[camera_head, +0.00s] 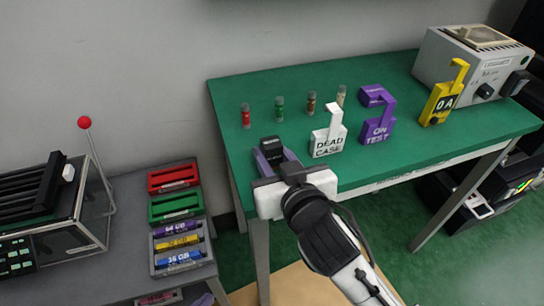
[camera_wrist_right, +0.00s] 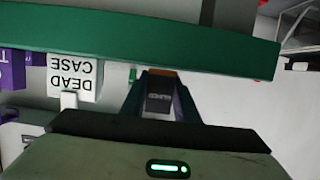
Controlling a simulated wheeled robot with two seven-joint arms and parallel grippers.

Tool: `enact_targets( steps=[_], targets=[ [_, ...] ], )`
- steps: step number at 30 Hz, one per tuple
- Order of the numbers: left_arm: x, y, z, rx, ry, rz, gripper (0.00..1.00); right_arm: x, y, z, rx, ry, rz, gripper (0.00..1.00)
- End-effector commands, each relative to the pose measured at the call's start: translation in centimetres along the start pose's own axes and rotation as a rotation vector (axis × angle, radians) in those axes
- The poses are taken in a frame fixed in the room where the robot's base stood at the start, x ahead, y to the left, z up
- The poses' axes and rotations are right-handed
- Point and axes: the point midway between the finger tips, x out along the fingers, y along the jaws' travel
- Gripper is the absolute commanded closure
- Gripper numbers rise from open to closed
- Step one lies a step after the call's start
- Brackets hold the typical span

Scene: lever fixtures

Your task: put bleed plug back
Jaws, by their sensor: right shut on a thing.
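My right gripper (camera_head: 274,158) reaches in from the lower right of the head view, over the left front part of the green table. It is shut on a small dark block (camera_head: 271,145), which I take to be the bleed plug. In the right wrist view the block (camera_wrist_right: 159,100) sits between the two fingers, with a small pale label too small to read and a brownish strip beyond it. I cannot tell whether it touches the table. Its seat is not clearly seen. My left gripper is not in view.
The green table (camera_head: 225,109) carries several small vials (camera_head: 279,109), a white DEAD CASE tag (camera_head: 328,143), a purple ON TEST tag (camera_head: 378,131), a yellow tag (camera_head: 440,104) and a grey instrument (camera_head: 465,62). A lower grey bench with coloured modules (camera_head: 174,179) stands left.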

Motion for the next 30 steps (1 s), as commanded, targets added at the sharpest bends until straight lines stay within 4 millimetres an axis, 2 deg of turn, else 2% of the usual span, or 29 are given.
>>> enact_targets(
  steps=[11,12,14,15,24,30],
  targets=[
    [0.1,0.0,0.0,0.001,0.001,0.001,1.0,0.1,0.0,0.4,0.0,0.001,0.0,0.99],
    [0.0,0.1,0.0,0.001,0.001,0.001,1.0,0.1,0.0,0.3,0.0,0.001,0.001,0.66],
    [0.0,0.1,0.0,0.001,0.001,0.001,1.0,0.1,0.0,0.3,0.0,0.001,0.001,0.55],
    [0.0,0.1,0.0,0.001,0.001,0.001,1.0,0.1,0.0,0.3,0.0,0.001,0.001,0.54],
    [0.0,0.1,-0.1,0.001,0.0,0.001,1.0,0.0,0.0,0.0,0.0,0.002,0.0,0.54],
    [-1.1,0.0,-1.4,-0.003,0.006,-0.001,1.0,-1.2,-0.2,-0.7,-0.004,-0.002,-0.012,0.54]
  ],
)
